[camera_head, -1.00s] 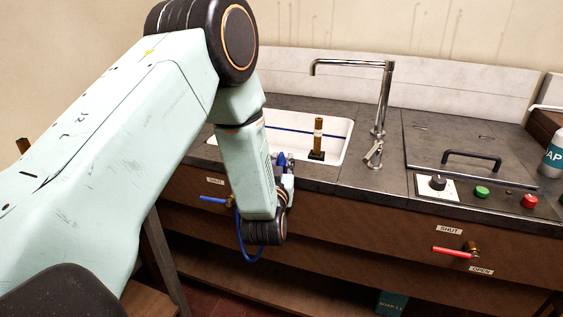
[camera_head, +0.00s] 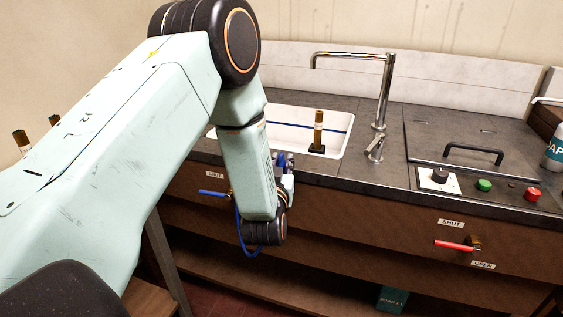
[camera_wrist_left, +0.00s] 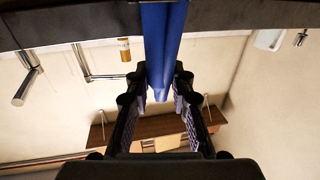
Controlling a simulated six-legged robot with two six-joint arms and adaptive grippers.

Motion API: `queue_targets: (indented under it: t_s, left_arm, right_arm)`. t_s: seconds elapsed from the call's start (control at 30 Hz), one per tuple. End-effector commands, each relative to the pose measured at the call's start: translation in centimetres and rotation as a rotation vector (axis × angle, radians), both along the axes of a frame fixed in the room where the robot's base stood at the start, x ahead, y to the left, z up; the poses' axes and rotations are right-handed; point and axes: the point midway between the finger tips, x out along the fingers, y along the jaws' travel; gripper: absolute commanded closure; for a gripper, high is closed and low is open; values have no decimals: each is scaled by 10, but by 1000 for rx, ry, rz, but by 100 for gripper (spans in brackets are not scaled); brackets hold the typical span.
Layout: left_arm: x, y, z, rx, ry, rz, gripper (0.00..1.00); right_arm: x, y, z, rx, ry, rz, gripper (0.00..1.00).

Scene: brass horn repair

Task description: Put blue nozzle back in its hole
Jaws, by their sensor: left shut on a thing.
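The blue nozzle (camera_wrist_left: 162,45) is between the two fingers of my left gripper (camera_wrist_left: 160,82) in the left wrist view, with its narrow end pointing down in that picture. In the head view, my left gripper (camera_head: 285,162) is at the front edge of the sink, partly hidden behind my own wrist. Only a little blue shows there. A blue hose (camera_head: 252,253) loops below my wrist. I cannot make out the nozzle's hole. My right gripper is in neither view.
The white sink (camera_head: 345,150) has a brown tube (camera_head: 319,130) standing in it on a black base. A blue-handled valve (camera_head: 212,194) and a red-handled valve (camera_head: 455,246) stick out of the counter front.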

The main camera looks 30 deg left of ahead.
Motion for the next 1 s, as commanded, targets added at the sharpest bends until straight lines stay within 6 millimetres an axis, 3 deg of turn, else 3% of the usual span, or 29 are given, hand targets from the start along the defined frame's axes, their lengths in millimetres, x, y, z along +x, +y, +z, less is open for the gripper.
queue_targets:
  t_s: [1.0]
  left_arm:
    - [0,0,-22,1,-2,0,100]
  right_arm:
    - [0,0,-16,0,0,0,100]
